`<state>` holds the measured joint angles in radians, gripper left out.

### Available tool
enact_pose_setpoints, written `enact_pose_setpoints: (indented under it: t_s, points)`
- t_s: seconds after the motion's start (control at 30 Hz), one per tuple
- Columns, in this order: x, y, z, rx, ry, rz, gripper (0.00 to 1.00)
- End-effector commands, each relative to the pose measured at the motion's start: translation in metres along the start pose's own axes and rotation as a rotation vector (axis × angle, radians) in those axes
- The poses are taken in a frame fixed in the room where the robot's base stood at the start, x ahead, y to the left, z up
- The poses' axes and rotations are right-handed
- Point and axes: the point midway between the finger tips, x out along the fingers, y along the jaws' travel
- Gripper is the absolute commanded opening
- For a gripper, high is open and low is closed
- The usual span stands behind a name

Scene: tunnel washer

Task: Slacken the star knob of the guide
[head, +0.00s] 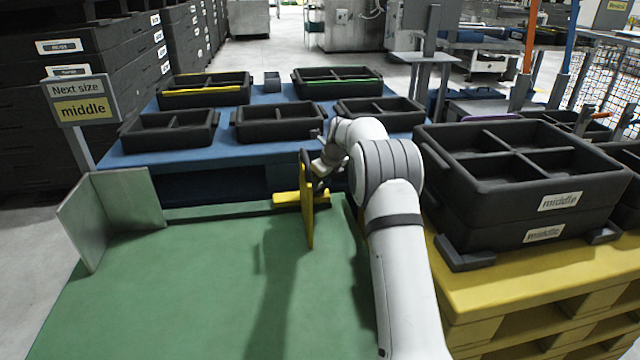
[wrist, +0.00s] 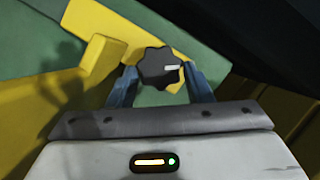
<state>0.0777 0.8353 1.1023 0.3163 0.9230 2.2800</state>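The yellow guide (head: 308,215) stands upright on the far edge of the green table, with a yellow foot or block (head: 287,199) beside it. In the wrist view its yellow parts (wrist: 110,30) lie behind the black star knob (wrist: 158,66), which has a white mark pointing right. My gripper (wrist: 160,74) has its two blue fingers on either side of the knob, their tips very close to its edges. I cannot tell whether they touch or press it. In the head view the knob and fingertips cannot be made out beside the guide and my wrist.
The green table (head: 190,290) is largely clear, with a grey angled plate (head: 85,222) at its left. A sign (head: 82,100) reads "Next size middle". Several black trays (head: 170,130) stand on the blue table behind. Stacked black crates (head: 520,180) marked "middle" stand on yellow pallets at right.

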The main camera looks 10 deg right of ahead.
Motion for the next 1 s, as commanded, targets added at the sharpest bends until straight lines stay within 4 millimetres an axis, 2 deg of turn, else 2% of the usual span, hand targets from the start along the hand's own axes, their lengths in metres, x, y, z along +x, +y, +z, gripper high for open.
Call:
enact_pose_setpoints:
  t_s: [0.03, 0.2, 0.23, 0.67, 1.0]
  points:
    - [0.000, 0.000, 0.000, 0.000, 0.000, 0.000, 0.39]
    - [0.000, 0.000, 0.000, 0.000, 0.000, 0.000, 0.25]
    - [0.001, 0.005, 0.003, -0.002, 0.000, 0.001, 0.23]
    - [-0.006, -0.002, 0.001, -0.092, 0.003, 0.041, 0.23]
    - [-0.008, -0.006, 0.003, -0.352, 0.003, 0.151, 0.23]
